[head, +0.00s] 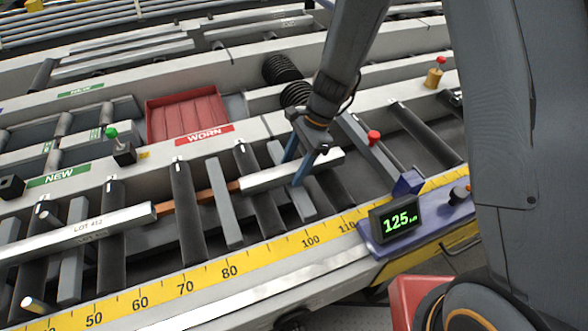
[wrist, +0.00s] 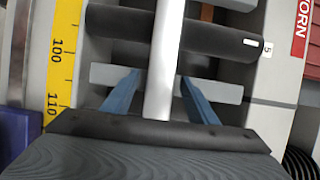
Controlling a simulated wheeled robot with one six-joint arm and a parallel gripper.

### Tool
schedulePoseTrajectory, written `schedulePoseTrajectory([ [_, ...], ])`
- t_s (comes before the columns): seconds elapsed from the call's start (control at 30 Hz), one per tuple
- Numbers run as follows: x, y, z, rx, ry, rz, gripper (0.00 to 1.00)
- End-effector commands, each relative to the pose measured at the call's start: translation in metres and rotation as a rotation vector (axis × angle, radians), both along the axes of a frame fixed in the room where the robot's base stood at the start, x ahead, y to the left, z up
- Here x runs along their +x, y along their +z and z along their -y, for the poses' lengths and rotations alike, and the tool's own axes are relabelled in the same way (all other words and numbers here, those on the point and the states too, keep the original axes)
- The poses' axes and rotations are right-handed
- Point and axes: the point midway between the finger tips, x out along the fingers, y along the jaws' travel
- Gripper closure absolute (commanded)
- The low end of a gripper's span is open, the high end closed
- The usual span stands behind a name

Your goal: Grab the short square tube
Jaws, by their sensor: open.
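The short square tube (head: 262,179) is pale metal and lies across the dark rollers, at a slant in the head view. In the wrist view the tube (wrist: 167,45) runs from the top edge down between the fingers. My gripper (head: 292,172) is open, with its blue fingers on either side of the tube near its right part. In the wrist view my gripper (wrist: 159,76) shows a small gap between each finger and the tube. Whether the fingertips reach below the tube's top is hard to tell.
A longer tube marked LOT 412 (head: 90,228) lies to the left, with a brown strip (head: 190,200) between the two. A yellow ruler (head: 200,285) runs along the front. A display reading 125 (head: 397,221) and a red-knobbed post (head: 374,139) stand nearby. A red tray (head: 187,117) sits behind.

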Motion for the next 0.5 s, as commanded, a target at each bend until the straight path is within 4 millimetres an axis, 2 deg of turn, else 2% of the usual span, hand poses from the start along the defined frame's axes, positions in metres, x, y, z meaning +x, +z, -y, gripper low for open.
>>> schedulePoseTrajectory([
  [0.17,0.0002,-0.0001,-0.0004,0.000,0.001,0.000,0.47],
  [0.5,0.0000,0.0000,-0.0004,0.000,0.001,0.000,1.00],
])
